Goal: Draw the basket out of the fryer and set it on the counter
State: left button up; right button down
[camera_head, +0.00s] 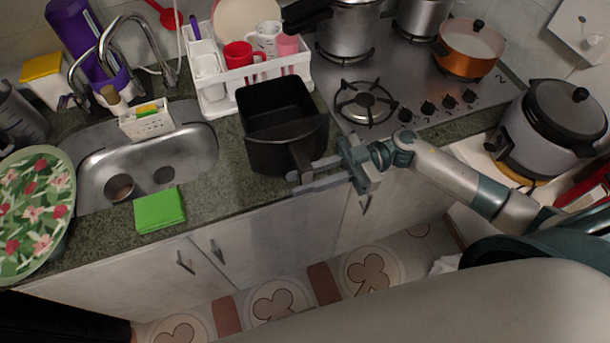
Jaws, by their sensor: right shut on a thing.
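The black fryer basket (279,112) is on or just above the counter (223,173), between the sink and the stove. It is open-topped and looks empty, with its front side towards me. Its handle (301,158) points towards my right gripper (305,180), which comes in from the right and is shut on the handle at the counter's front edge. I cannot tell whether the basket's underside touches the counter. No fryer body shows clearly around the basket. My left gripper is not in view.
A white dish rack (262,73) with cups stands behind the basket. The steel stove (425,85) with pots is at the right. A rice cooker (545,135) stands far right.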

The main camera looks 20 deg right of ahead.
jog(key=shift+f+b, duration=0.65)
jog(key=shift+f, duration=0.65)
jog(key=c, duration=1.5)
grip_release()
jog(key=shift+d+f, duration=0.1)
jog(key=shift+f, duration=0.05)
